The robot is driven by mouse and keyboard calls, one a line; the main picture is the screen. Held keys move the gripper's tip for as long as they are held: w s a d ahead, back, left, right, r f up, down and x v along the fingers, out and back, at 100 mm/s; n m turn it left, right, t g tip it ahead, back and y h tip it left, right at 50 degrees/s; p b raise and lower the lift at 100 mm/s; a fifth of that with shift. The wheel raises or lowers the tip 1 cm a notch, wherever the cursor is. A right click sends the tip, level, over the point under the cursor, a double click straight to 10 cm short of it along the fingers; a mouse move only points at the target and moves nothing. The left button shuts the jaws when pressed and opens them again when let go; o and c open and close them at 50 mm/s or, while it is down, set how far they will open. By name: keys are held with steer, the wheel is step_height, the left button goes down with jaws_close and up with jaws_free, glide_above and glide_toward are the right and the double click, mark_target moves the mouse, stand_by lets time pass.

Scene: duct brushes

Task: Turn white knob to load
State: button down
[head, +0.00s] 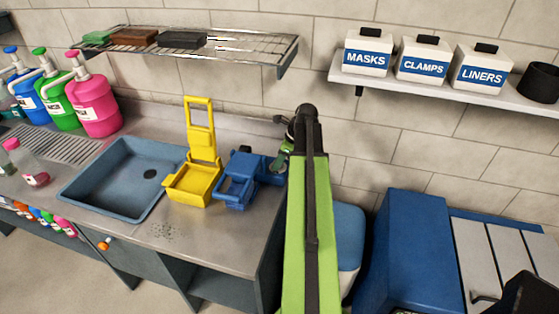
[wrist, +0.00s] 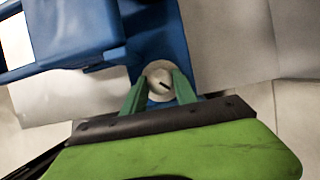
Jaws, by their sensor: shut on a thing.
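The white knob (wrist: 159,82) shows in the wrist view, on the narrow blue part of a device (wrist: 155,35). It is round with a dark mark line slanting across its face. My gripper (wrist: 160,88) has its two green fingers on either side of the knob, shut on it. In the head view my gripper (head: 284,158) is at the right end of the blue device (head: 240,182) on the counter. The arm and gripper hide the knob there. Any lettering around the knob is not readable.
A yellow wringer-like holder (head: 194,185) stands left of the blue device, beside the sink (head: 110,185). The tiled wall is close behind. A wire rack (head: 230,50) and a shelf (head: 440,88) with labelled boxes hang above. A blue cabinet (head: 405,240) stands at right.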

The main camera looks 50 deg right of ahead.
steer(key=shift+d, duration=0.15)
steer(key=n, duration=0.2)
steer(key=n+g+y, duration=0.1)
steer(key=n, duration=0.1)
steer(key=shift+w+d+n, duration=0.1)
steer(key=shift+w+n, duration=0.1)
steer(key=shift+n, duration=0.1)
steer(key=shift+n+g+y, duration=0.6)
steer(key=shift+n+g, duration=0.1)
steer(key=shift+n, duration=1.5)
steer(key=c, duration=1)
jaws_free()
steer(key=shift+w, duration=0.1)
